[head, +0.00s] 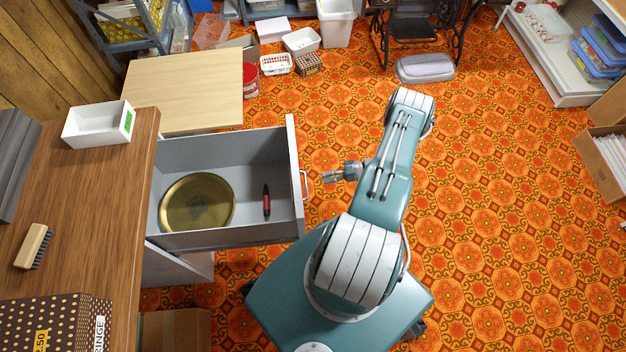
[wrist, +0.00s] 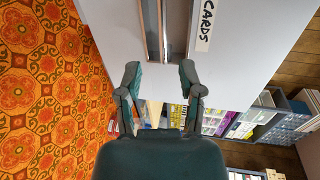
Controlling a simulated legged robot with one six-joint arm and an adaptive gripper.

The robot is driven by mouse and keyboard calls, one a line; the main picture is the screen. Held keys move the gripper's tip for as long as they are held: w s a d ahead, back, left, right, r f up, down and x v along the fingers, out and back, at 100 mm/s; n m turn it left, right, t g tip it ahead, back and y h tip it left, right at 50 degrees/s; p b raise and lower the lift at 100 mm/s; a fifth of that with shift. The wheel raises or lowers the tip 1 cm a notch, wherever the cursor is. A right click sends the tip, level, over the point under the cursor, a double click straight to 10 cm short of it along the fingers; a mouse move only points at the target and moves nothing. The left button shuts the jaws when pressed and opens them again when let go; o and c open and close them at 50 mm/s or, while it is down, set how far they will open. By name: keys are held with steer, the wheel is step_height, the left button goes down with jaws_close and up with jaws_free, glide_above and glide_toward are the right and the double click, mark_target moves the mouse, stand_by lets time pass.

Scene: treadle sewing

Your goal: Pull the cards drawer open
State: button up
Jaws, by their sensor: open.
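A grey drawer (head: 270,150) stands pulled out from the wooden-topped cabinet in the head view. A round gold tin or dish (head: 197,203) and a small red-and-black item (head: 266,202) lie inside it. Its handle (head: 305,185) is on the right-hand front. In the wrist view, a grey front bears a CARDS label (wrist: 205,26) beside a copper-coloured bar handle (wrist: 150,25). My gripper (head: 331,177) is open just right of the drawer's handle, apparently apart from it. In the wrist view my gripper's fingers (wrist: 160,72) are spread, with nothing visible between them.
A white box (head: 98,126), a brush (head: 34,246) and a dotted box (head: 50,322) are on the wooden top (head: 90,215). A pale board or tabletop (head: 190,85) is behind the drawer.

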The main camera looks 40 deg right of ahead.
steer(key=shift+v, duration=2.15)
